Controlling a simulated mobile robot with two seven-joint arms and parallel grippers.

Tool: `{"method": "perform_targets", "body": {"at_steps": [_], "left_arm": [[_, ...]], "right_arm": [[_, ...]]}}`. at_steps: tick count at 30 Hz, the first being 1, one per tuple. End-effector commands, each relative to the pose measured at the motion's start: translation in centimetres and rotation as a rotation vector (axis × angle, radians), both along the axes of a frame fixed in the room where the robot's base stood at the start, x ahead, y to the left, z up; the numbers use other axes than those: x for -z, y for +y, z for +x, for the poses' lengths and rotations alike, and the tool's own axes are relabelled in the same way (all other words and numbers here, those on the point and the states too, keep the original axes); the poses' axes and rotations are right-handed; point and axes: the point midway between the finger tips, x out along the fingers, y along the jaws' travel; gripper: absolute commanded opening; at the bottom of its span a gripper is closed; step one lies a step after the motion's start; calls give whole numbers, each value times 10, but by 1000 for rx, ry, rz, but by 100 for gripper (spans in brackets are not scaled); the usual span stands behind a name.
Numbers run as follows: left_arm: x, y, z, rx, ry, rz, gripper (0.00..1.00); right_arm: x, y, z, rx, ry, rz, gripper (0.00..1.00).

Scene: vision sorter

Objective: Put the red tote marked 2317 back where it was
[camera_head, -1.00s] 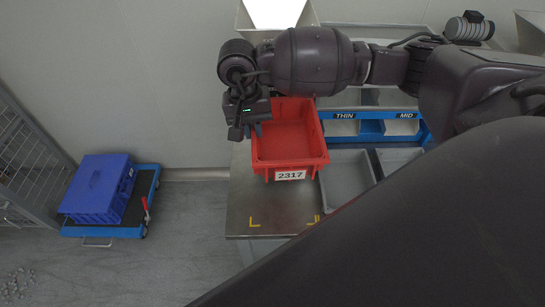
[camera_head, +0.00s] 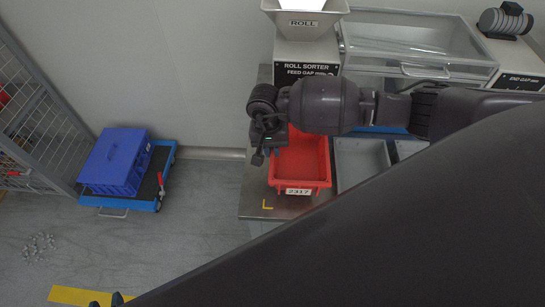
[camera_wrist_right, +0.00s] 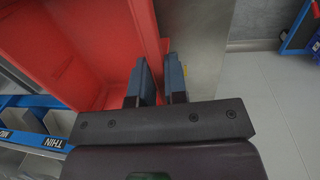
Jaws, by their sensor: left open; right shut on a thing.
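The red tote marked 2317 (camera_head: 311,158) is upright at the steel table (camera_head: 255,192), label facing the front edge. A yellow corner mark (camera_head: 267,205) shows by its front left. I cannot tell whether the tote rests on the table. My right gripper (camera_head: 260,157) is at the tote's left wall. In the right wrist view, the gripper (camera_wrist_right: 158,82) has its fingers on either side of the red tote's rim (camera_wrist_right: 163,47) and is shut on it. My left gripper (camera_head: 106,300) is open at the bottom left edge, mostly cut off, away from the tote.
Grey bins (camera_head: 362,162) stand right of the tote. The roll sorter (camera_head: 304,58) is behind. A blue crate (camera_head: 117,160) sits on a blue cart (camera_head: 165,160) at left, by a mesh fence (camera_head: 45,125). Floor between cart and table is clear. My dark arm hides the lower right.

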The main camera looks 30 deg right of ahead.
Motion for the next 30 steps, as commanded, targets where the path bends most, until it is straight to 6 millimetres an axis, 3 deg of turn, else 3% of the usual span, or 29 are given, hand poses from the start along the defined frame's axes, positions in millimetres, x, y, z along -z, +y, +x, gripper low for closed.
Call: {"method": "perform_targets", "body": {"at_steps": [5, 13, 26, 27, 30], "left_arm": [[0, 0, 1, 1, -2, -1, 43], [4, 0, 0, 1, 2, 0, 43], [11, 1, -7, -3, 17, -1, 43], [11, 1, -7, -3, 17, -1, 43], [10, 1, -7, -3, 17, 0, 43]], "right_arm": [[9, 0, 0, 1, -1, 1, 0], [43, 0, 0, 1, 1, 0, 0], [48, 0, 0, -1, -1, 0, 0], [48, 0, 0, 0, -1, -1, 18], [47, 0, 0, 0, -1, -1, 33]]}}
